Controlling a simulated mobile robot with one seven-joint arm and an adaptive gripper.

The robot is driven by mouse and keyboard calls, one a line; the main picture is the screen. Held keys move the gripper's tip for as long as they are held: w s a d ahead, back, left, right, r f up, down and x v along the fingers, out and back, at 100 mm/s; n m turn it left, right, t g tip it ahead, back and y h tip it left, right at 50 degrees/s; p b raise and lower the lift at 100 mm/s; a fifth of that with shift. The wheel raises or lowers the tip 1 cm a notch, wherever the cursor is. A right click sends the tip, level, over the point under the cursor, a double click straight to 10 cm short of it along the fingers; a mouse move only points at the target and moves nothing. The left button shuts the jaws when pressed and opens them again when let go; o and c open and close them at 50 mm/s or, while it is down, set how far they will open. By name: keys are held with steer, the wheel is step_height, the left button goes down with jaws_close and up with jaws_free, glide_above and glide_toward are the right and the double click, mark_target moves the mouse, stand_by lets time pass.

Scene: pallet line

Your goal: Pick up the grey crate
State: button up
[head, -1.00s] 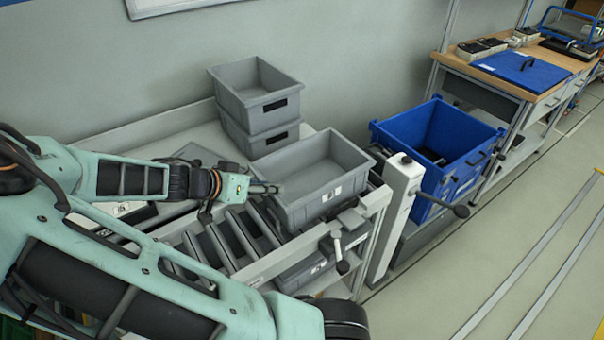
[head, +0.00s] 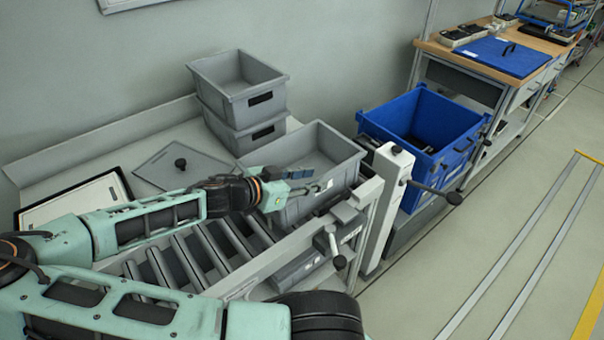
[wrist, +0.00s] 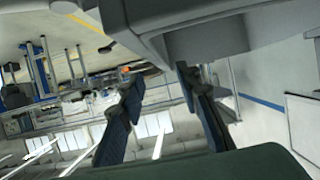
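A grey open crate (head: 310,165) sits at the right end of the roller conveyor; it looks empty, and my gripper and arm hide part of its near left side. My gripper (head: 318,181) is in front of the crate's near left wall in the head view, its fingers pointing right. In the wrist view the two fingers (wrist: 160,76) stand apart with nothing between them. A grey crate's underside and rim (wrist: 200,32) fill the top there, close to the fingertips. I cannot tell whether they touch. Two more grey crates (head: 240,90) are stacked behind.
A blue bin (head: 385,125) stands right of the conveyor (head: 165,268), past a white post (head: 388,190) with a lever. A grey lid (head: 185,163) and a framed white panel (head: 75,203) lie left. A wooden workbench (head: 440,45) stands back right. Floor at right is clear.

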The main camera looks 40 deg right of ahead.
mark_target(324, 176)
steer(key=shift+a+f+p+x, duration=0.1)
steer(key=shift+f+p+x, duration=0.1)
steer(key=shift+x, duration=0.8)
steer(key=shift+a+f+p+x, duration=0.1)
steer(key=shift+f+x, duration=0.1)
steer(key=shift+x, duration=0.75)
steer(key=shift+f+p+x, duration=0.1)
steer(key=shift+f+x, duration=0.05)
steer(key=shift+x, duration=0.85)
steer(key=shift+w, duration=0.2)
jaws_close()
